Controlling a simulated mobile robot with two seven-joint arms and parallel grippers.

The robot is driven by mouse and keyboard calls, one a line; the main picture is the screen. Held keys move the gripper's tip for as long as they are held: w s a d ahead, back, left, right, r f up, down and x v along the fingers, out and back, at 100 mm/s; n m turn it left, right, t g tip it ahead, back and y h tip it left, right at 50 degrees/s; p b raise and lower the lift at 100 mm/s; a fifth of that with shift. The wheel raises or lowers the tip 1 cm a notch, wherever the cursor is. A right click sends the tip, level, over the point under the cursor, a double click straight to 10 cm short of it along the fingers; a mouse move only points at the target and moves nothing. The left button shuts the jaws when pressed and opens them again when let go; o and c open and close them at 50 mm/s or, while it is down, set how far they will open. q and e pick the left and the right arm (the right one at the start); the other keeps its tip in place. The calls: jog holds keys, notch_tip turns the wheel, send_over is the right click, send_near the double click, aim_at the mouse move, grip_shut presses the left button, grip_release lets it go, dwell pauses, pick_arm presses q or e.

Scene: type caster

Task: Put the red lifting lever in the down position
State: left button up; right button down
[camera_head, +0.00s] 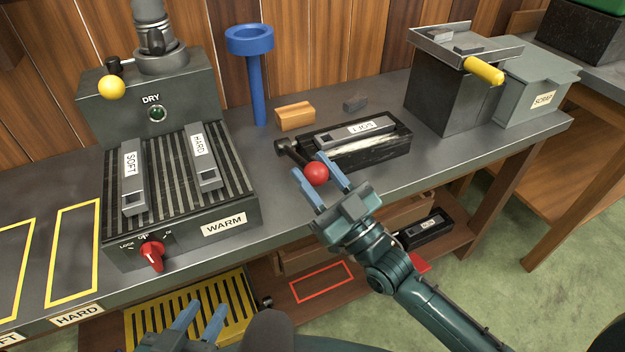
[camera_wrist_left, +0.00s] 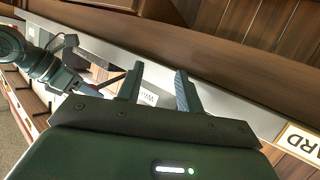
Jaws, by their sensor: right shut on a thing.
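The red lifting lever's round red knob (camera_head: 317,174) is at the front of a long black casting mould (camera_head: 372,151) on the bench. A dark rod runs from the mould's left end towards the knob. My right gripper (camera_head: 309,166) has its blue fingers on either side of the knob and is shut on it. My left gripper (camera_head: 199,318) is low at the front, below the bench top, its fingers apart and empty. Its parted fingers also show in the left wrist view (camera_wrist_left: 158,82).
A grey heater (camera_head: 180,225) with two labelled bars and a red dial stands left. A blue funnel stand (camera_head: 255,85) and an orange block (camera_head: 295,116) are behind the mould. A dark box with a yellow handle (camera_head: 484,71) and a scrap bin (camera_head: 540,85) stand right. A shelf lies below.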

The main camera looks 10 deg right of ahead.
pick_arm(q)
jog(key=shift+s+a+f+t+b, duration=0.2)
jog(key=shift+f+t+b, duration=0.15)
jog(key=shift+b, duration=0.9)
jog(key=shift+c, duration=0.4)
